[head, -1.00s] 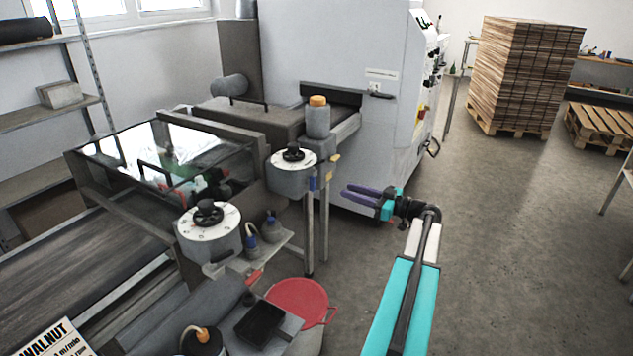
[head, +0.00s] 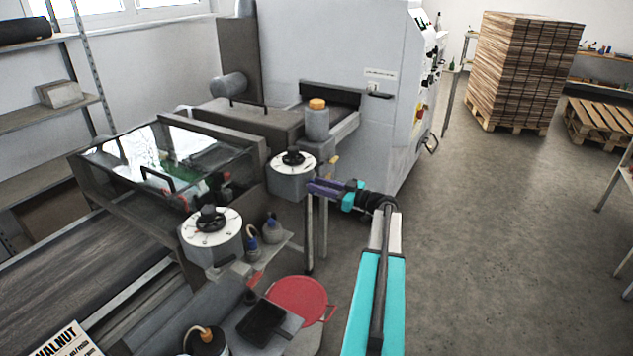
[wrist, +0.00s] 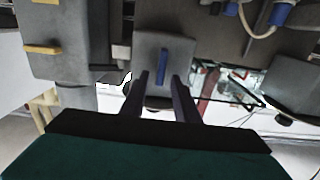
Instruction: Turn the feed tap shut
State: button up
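A small blue lever (wrist: 162,62) on a grey block (wrist: 150,45) shows in the wrist view; I cannot read any label saying it is the feed tap. It lies just ahead of my gripper (wrist: 160,78), in line with the gap between the fingers. I see no contact. My gripper also shows in the head view (head: 311,187), in front of the post below the rear dial, and hides the blue lever there. The fingers are apart with nothing between them. A yellow lever (head: 333,160) is beside the rear dial; a red lever (head: 255,279) is lower, nearer the front.
The rear dial drum (head: 293,180) and front dial drum (head: 213,246) stand left of my gripper. The large grey machine (head: 330,60) is behind. The floor (head: 480,240) is free on the right.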

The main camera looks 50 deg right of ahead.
jog(key=shift+w+a, duration=0.15)
jog(key=shift+w, duration=0.45)
jog(key=shift+c, duration=0.3)
grip_shut()
